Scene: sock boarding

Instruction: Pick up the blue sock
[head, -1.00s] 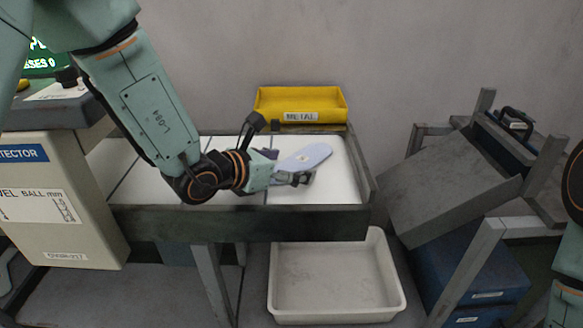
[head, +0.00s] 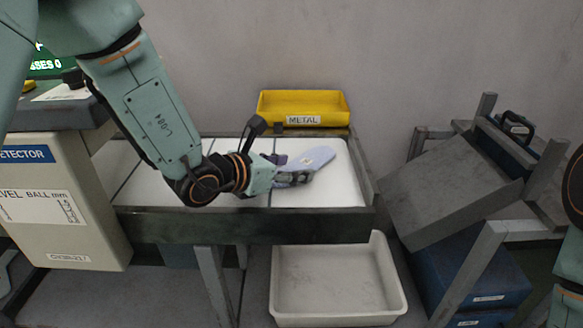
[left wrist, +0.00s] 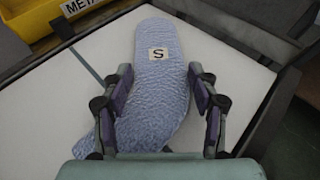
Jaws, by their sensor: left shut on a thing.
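The blue sock (head: 312,159) is light blue and lies on the white table top, partly hidden by my left gripper in the head view. In the left wrist view the blue sock (left wrist: 160,80) runs up between the fingers and carries a pale tag with an "S". My left gripper (head: 298,170) is shut on the sock; its fingers (left wrist: 160,105) stand on either side of it in the wrist view. My right gripper is not in view.
A yellow bin marked METAL (head: 303,107) stands behind the table (head: 340,190). A white tray (head: 338,318) sits on the floor below. A beige detector box (head: 60,235) is at left. A tilted grey panel (head: 450,195) and blue boxes (head: 490,290) are at right.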

